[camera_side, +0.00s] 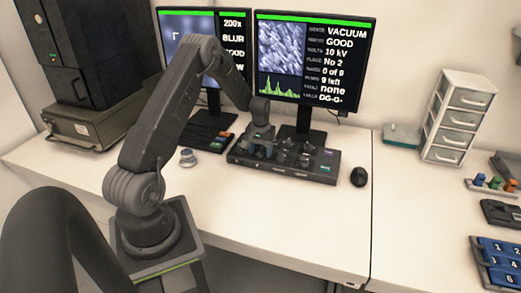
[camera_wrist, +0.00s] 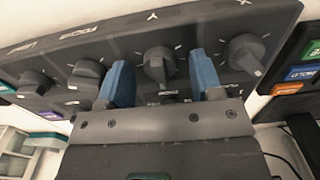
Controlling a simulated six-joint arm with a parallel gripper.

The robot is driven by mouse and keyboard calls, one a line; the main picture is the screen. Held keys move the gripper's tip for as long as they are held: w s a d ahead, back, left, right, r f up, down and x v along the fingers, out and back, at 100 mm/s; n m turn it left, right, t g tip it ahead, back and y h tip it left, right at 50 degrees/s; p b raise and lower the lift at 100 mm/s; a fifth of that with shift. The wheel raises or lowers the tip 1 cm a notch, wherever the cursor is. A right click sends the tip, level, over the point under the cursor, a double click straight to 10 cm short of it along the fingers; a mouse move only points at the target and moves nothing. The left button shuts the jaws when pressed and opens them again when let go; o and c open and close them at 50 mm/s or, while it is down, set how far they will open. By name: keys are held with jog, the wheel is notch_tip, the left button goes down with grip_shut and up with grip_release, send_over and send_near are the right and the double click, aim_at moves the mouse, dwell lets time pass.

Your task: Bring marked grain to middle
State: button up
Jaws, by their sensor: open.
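The dark control panel (camera_side: 313,172) lies on the desk before the monitors; its several knobs show upside down in the wrist view. My gripper (camera_wrist: 160,62) is open, its blue fingers on either side of the Y knob (camera_wrist: 159,66); I cannot tell whether they touch it. The X knob (camera_wrist: 246,54) is to the right, the focus knob (camera_wrist: 87,75) to the left. In the side view my gripper (camera_side: 261,146) is over the panel. The left monitor (camera_side: 173,29) shows a blurred picture and reads 200x and BLUR, partly hidden by my arm. No marked grain is discernible.
The right monitor (camera_side: 283,58) shows a textured grey picture, a green graph and text including vacuum GOOD. White drawers (camera_side: 457,118) stand farther right. The front desk is clear.

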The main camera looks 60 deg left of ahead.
jog(key=c, duration=0.9)
jog(key=shift+n, duration=0.3)
jog(key=n, duration=0.4)
jog(key=shift+n, duration=2)
